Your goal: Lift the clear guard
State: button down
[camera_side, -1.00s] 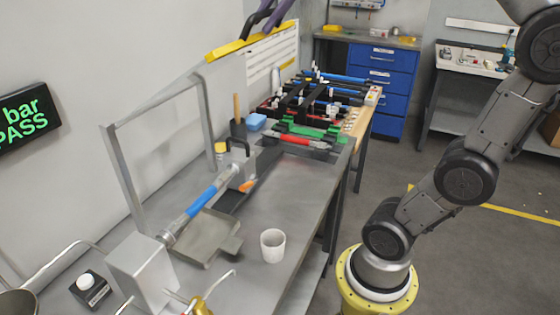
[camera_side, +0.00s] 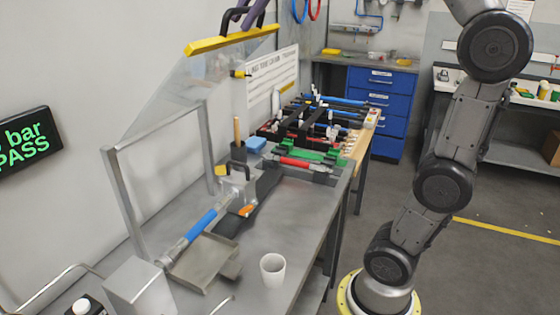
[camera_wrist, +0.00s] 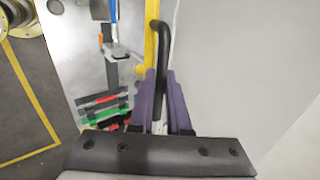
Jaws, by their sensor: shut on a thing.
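The clear guard (camera_side: 200,90) is a see-through panel tilted up above its grey metal frame (camera_side: 112,180), with a yellow bar (camera_side: 225,41) along its raised edge. A black handle (camera_side: 257,19) stands on this bar. My gripper (camera_side: 240,14) has purple fingers and is shut on the handle; its upper part is cut off by the top of the side view. In the wrist view, the purple fingers of my gripper (camera_wrist: 164,100) are on either side of the black handle (camera_wrist: 160,60), beside the yellow bar (camera_wrist: 150,50).
Under the frame, a blue-sleeved tool (camera_side: 203,222) and a grey tray (camera_side: 204,262) lie on the metal bench (camera_side: 262,225). A white cup (camera_side: 272,269) stands near the front edge. A rack of coloured parts (camera_side: 305,125) stands behind. A wall is close on the left.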

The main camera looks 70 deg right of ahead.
jog(key=shift+w+r, duration=0.3)
jog(key=w+r, duration=0.4)
jog(key=w, duration=0.1)
jog(key=shift+w, duration=0.2)
dwell(0.5)
jog(key=shift+r, duration=0.1)
jog(key=shift+c, duration=1.2)
grip_release()
